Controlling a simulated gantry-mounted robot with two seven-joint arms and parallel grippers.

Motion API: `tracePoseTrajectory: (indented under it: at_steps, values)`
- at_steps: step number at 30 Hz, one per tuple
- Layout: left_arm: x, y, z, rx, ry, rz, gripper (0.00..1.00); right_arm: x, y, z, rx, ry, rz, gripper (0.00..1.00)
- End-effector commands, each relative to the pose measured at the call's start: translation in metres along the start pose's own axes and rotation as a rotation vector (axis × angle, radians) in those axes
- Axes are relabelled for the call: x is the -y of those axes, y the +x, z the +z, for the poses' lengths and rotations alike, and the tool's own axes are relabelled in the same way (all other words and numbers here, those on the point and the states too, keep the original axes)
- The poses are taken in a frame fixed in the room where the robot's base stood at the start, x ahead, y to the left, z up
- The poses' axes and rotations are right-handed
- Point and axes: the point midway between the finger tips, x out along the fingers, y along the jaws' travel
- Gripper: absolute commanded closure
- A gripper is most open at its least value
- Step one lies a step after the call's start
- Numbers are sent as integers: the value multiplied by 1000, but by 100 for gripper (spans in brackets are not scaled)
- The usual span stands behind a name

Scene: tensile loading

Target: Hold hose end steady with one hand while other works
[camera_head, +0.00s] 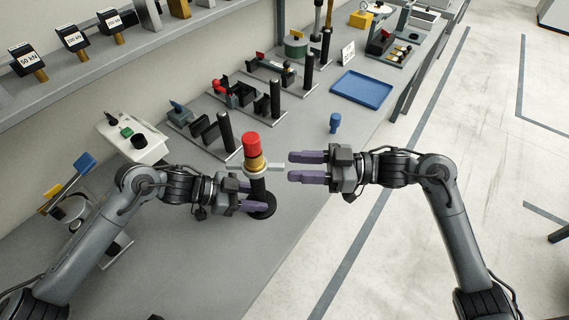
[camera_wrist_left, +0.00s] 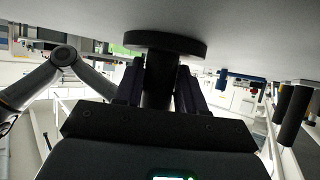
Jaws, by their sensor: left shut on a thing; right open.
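A dark upright post (camera_head: 258,186) with a brass collar and a red cap (camera_head: 251,141) stands on a round black base near the middle of the bench. A pale flat tab (camera_head: 276,167) sticks out from its right side below the collar. I cannot tell which part is a hose end. My left gripper (camera_head: 261,197) is shut on the post's dark lower part. In the left wrist view the fingers are on both sides of the dark shaft, with the round base (camera_wrist_left: 165,42) beyond. My right gripper (camera_head: 293,167) is open and empty, its purple fingers pointing at the tab, just right of it.
Several racks of black fixtures (camera_head: 245,98) stand along the back of the bench. A blue tray (camera_head: 362,89) and a small blue cylinder (camera_head: 335,123) are at the right. A white device (camera_head: 134,139) is at the left. The front of the bench is clear.

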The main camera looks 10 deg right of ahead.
Motion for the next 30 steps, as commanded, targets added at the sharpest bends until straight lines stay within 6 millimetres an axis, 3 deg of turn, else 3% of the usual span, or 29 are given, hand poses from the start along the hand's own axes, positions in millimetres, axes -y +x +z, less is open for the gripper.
tracePoseTrajectory:
  at_steps: [9, 20, 21, 28, 30]
  values:
    - [0, 0, -1, -1, 1, 0, 78, 0, 33, -1, -2, -1, 0, 60]
    - [0, 0, -1, -1, 1, 0, 78, 0, 37, 0, 0, -1, 1, 60]
    - [0, 0, -1, -1, 1, 0, 78, 0, 37, 0, 0, -1, 1, 61]
    - [0, 0, -1, -1, 1, 0, 78, 0, 37, 0, 0, -1, 1, 96]
    - [0, 0, -1, -1, 1, 0, 78, 0, 37, 0, 0, -1, 1, 100]
